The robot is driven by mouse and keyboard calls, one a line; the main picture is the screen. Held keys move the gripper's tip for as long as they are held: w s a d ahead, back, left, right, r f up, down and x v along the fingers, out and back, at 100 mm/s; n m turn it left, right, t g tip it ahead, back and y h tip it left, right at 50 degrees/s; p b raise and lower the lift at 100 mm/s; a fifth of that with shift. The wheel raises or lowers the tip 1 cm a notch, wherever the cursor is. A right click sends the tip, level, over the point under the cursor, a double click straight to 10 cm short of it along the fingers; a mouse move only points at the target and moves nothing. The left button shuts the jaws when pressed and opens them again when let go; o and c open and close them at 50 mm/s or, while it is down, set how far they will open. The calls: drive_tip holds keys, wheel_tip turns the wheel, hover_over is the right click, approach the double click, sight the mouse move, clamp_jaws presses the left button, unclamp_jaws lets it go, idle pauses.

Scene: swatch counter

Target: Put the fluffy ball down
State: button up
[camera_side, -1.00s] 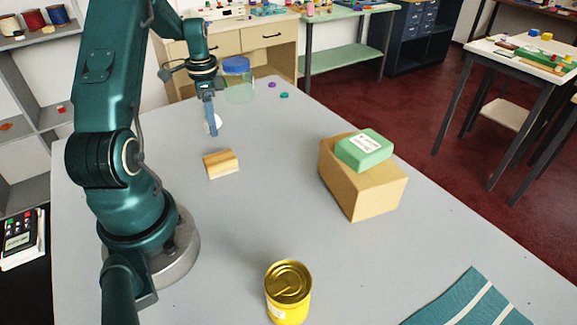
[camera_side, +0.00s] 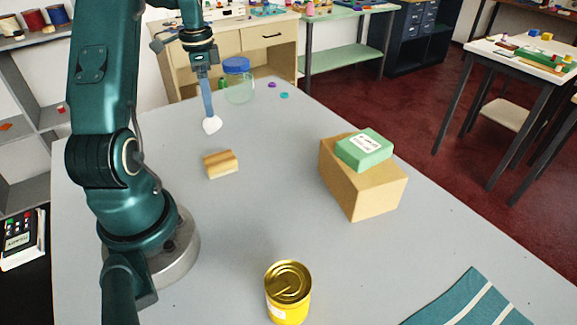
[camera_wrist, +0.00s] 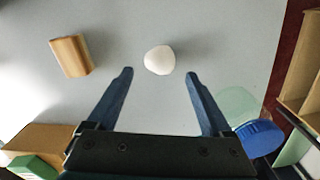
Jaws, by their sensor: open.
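A white fluffy ball (camera_side: 212,125) rests on the grey table, and it shows as a pale rounded lump in the wrist view (camera_wrist: 159,60). My gripper (camera_wrist: 160,72) is open, with its two blue fingers spread apart. In the wrist view the ball lies between and just beyond the fingertips, with clear space on both sides. In the side view my gripper (camera_side: 207,112) is above the ball and lines up with it, so the exact gap is hard to tell.
A wooden block (camera_side: 221,164) lies in front of the ball. A cardboard box (camera_side: 364,188) with a green package (camera_side: 364,150) on it stands to the right. A clear jar with a blue lid (camera_side: 237,66) is behind. A yellow can (camera_side: 288,293) stands at the front.

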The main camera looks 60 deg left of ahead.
wheel_tip(320, 180, up, 6)
drive_tip(key=w+d+r+n+t+y, duration=0.1)
drive_tip(key=d+r, duration=0.2)
drive_tip(key=d, duration=0.5)
drive_tip(key=w+d+r+t, duration=0.1)
drive_tip(key=w+d+r, duration=0.15)
drive_tip(key=d, duration=0.65)
drive_tip(key=s+d+f+n+t, duration=0.1)
drive_tip(key=s+d, duration=0.3)
drive_tip(key=d, duration=0.2)
drive_tip(key=s+d+f+n+t+h, duration=0.1)
drive_tip(key=s+d+t, duration=0.1)
drive_tip(key=s+d, duration=0.3)
drive_tip(key=d, duration=0.2)
drive_tip(key=shift+d+f+n+t, duration=0.3)
drive_tip(key=shift+f, duration=0.1)
